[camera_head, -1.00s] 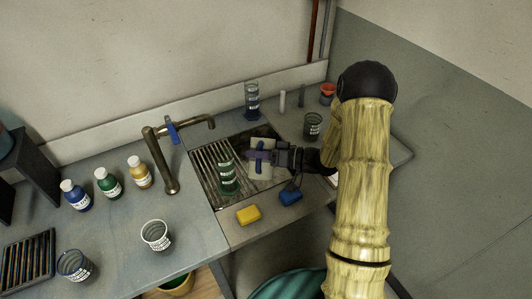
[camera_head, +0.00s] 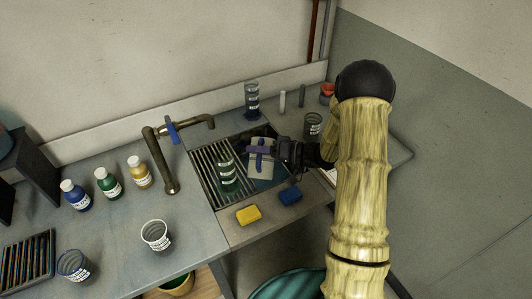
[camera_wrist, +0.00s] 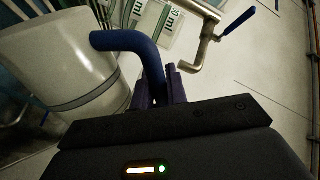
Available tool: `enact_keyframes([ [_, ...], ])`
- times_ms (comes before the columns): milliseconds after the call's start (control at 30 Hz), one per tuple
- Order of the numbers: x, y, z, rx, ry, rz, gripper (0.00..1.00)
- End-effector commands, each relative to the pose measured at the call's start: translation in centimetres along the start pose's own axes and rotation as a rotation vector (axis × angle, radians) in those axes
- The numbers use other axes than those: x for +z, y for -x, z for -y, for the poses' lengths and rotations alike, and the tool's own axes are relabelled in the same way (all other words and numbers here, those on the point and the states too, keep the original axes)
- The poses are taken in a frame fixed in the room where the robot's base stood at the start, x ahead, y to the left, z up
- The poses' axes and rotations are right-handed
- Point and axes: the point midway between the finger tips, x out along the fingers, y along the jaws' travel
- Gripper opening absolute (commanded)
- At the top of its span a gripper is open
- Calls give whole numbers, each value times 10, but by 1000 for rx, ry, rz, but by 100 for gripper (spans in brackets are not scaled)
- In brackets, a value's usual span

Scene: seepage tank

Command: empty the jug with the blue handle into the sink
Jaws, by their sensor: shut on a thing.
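The jug (camera_head: 258,169) is pale with a blue handle (camera_head: 260,147), and is held over the sink (camera_head: 257,137). My gripper (camera_head: 273,150) reaches in from the right and is shut on the handle. In the wrist view, the jug (camera_wrist: 62,62) fills the left side, tipped in the picture, and the blue handle (camera_wrist: 135,43) runs into the gripper's fingers (camera_wrist: 163,88). The inside of the jug is not clearly visible. A bluish patch shows in the basin just below the jug.
A labelled glass (camera_head: 227,172) stands on the slatted rack (camera_head: 205,160) at the sink's left. Yellow (camera_head: 249,214) and blue (camera_head: 290,195) sponges lie at the front edge. Glassware (camera_head: 313,125) stands right of the sink.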

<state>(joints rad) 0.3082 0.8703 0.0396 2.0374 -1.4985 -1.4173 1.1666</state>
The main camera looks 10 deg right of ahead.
Motion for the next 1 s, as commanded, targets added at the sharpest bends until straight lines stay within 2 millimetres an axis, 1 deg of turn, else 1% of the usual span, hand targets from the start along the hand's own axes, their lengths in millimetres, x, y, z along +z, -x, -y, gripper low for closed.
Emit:
enact_keyframes([
  [1000, -6, 0, -3, -1, -67, 8, 0],
])
